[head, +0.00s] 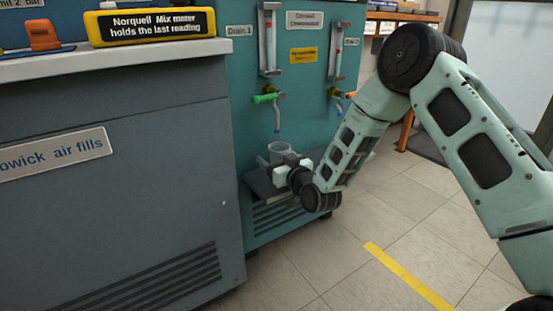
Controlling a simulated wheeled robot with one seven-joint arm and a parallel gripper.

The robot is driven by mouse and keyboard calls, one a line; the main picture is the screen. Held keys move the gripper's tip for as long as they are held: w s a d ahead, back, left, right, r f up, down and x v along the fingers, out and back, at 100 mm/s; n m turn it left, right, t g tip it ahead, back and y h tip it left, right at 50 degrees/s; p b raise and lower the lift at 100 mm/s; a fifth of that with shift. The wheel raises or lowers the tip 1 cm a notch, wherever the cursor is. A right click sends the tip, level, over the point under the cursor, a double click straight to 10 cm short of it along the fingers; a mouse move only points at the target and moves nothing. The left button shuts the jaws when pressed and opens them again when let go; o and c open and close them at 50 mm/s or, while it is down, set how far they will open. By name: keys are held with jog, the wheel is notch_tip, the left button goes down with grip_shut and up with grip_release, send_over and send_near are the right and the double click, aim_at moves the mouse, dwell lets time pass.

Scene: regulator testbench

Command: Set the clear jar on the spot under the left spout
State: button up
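The clear jar (277,150) stands upright at the low shelf (258,186) of the teal bench, roughly below the left spout (277,123). The left spout hangs under a green-handled valve (267,98). My gripper (283,166) is right at the jar, in front of its lower part. The gripper hides the jar's base, so I cannot tell whether it touches the shelf or where the marked spot is. The fingers are too small and covered to tell whether they are closed on the jar.
A right spout (334,112) with an orange handle hangs farther right. A grey cabinet (120,180) stands close on the left, with a yellow meter (150,25) on its top. Open tiled floor with a yellow stripe (410,277) lies at lower right.

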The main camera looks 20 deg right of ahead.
jog(key=shift+s, duration=0.15)
jog(key=p+v, duration=0.5)
jog(key=v, duration=1.2)
jog(key=shift+s+d, duration=0.1)
